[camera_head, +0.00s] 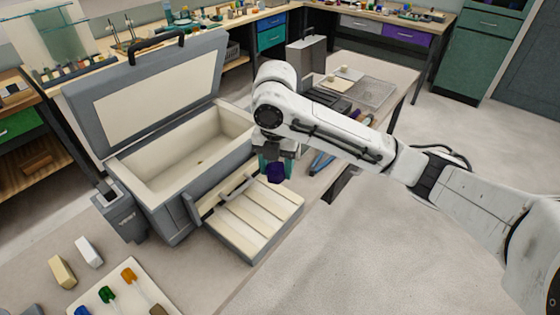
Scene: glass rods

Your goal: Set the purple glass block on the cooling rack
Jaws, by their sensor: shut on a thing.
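My gripper (275,162) points down near the middle of the view and is shut on the purple glass block (276,174). The block is dark purple and its upper part is hidden by the fingers. From this angle it shows above the back right corner of a pulled-out slatted drawer; its exact height is hard to tell. A flat grey mesh rack (373,93), which looks like the cooling rack, lies on the table behind my arm, apart from the gripper.
A grey kiln-like chest (178,195) stands at left with its lid (150,95) raised and its inside empty. The slatted drawer (250,225) juts out in front, bare. Pale blocks (62,271) and a board (110,285) with colored pieces lie at lower left. A grey case (306,58) stands behind.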

